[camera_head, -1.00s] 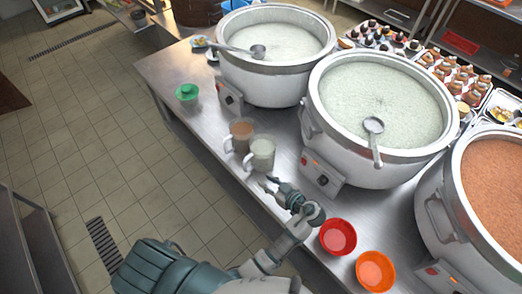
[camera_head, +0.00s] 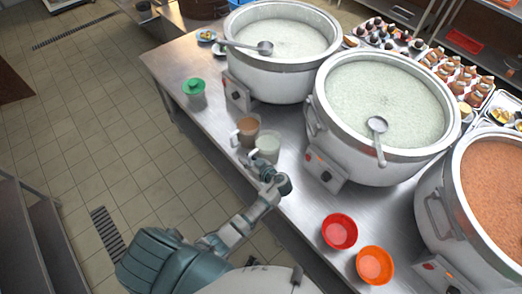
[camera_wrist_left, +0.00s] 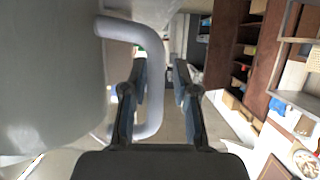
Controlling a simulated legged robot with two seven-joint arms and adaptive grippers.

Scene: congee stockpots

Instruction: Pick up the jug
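A clear jug with pale contents (camera_head: 267,149) stands upright near the front edge of the steel counter. A similar jug with brown contents (camera_head: 247,130) stands just behind it to the left. My left gripper (camera_head: 260,167) is right at the near side of the pale jug, at its handle. In the left wrist view the jug's grey handle (camera_wrist_left: 153,70) shows large, and the gripper (camera_wrist_left: 160,75) has its two fingers apart. The handle's upright bar appears at the gap, close to the left finger. I cannot tell whether they touch. My right gripper is not in view.
Large stockpots (camera_head: 338,172) stand behind the jugs. A red bowl (camera_head: 339,231) and an orange bowl (camera_head: 375,265) sit to the right on the counter (camera_head: 295,200). The tiled floor (camera_head: 90,165) is open.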

